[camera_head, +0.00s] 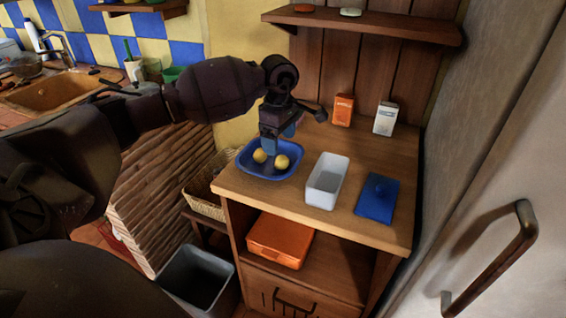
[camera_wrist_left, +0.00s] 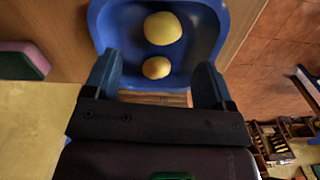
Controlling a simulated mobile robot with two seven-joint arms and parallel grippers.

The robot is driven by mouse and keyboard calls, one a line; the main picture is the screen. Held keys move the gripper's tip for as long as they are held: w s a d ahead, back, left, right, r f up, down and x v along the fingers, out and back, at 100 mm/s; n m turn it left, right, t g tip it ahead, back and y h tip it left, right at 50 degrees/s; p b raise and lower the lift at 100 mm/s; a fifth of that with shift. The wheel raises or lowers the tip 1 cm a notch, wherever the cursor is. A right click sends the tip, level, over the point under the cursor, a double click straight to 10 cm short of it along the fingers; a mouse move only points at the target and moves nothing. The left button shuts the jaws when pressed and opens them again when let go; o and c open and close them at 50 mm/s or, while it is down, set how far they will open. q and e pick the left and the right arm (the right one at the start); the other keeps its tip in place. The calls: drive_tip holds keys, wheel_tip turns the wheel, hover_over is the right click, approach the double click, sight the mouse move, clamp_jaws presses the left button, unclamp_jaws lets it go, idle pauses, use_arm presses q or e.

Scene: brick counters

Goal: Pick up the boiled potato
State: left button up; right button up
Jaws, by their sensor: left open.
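Two yellow boiled potatoes lie in a blue tray (camera_head: 244,163) on the wooden counter. One potato (camera_head: 260,155) is on the left and the other potato (camera_head: 282,161) on the right. In the left wrist view the larger-looking potato (camera_wrist_left: 163,28) is farther up and the smaller-looking potato (camera_wrist_left: 156,68) is nearer my fingers. My left gripper (camera_head: 272,147) hangs pointing down over the tray. Its two blue fingers (camera_wrist_left: 156,62) are apart and hold nothing. The nearer potato shows between them; I cannot tell the height gap. My right gripper is not in view.
A white container (camera_head: 313,185) and a blue lid-like box (camera_head: 377,194) stand right of the tray. An orange box (camera_head: 343,110) and a white box (camera_head: 385,118) stand behind. A shelf (camera_head: 365,24) hangs above. An open bin (camera_head: 198,278) stands below.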

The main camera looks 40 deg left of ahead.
sight(282, 158)
use_arm(q)
drive_tip(key=f, duration=0.4)
drive_tip(key=d+f, duration=0.1)
drive_tip(key=f, duration=0.1)
drive_tip(key=shift+f, duration=0.3)
drive_tip(key=c, duration=1)
